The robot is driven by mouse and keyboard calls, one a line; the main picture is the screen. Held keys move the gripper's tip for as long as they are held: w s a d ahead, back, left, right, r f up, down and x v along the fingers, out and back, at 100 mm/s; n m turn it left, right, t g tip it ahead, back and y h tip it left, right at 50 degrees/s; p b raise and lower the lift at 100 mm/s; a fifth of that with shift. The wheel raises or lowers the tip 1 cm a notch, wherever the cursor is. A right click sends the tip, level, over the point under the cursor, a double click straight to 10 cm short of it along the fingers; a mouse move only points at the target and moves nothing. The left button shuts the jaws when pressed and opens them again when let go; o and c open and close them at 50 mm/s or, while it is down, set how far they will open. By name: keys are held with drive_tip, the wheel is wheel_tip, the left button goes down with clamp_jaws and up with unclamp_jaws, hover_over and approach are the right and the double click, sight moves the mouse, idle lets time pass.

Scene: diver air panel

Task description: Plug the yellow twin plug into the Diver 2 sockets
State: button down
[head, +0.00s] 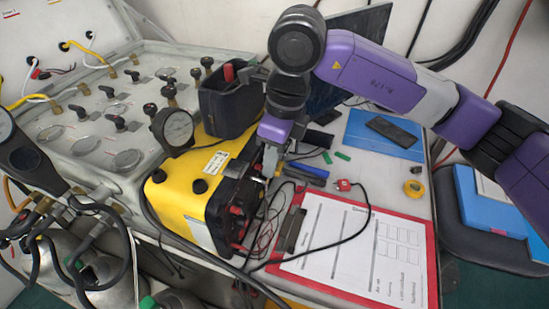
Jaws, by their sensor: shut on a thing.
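My gripper (268,164) points down in front of the dark socket face (232,205) of a yellow box (190,180). The face carries several red fittings, some with thin wires. Labels for Diver 2 are too small to read, and my gripper covers part of the face. I cannot tell whether the held thing touches a socket.
A grey valve panel (110,110) is at left. Blue folder (375,135) and yellow tape (413,188) lie right.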

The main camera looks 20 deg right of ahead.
drive_tip(key=shift+w+a+r+b, duration=0.1)
drive_tip(key=shift+w+a+b, duration=0.45)
drive_tip(key=shift+w+b, duration=0.05)
idle(1.3)
drive_tip(key=c, duration=1)
unclamp_jaws()
drive_tip(key=shift+o, duration=0.2)
drive_tip(key=shift+s, duration=0.1)
drive_tip(key=shift+d, duration=0.1)
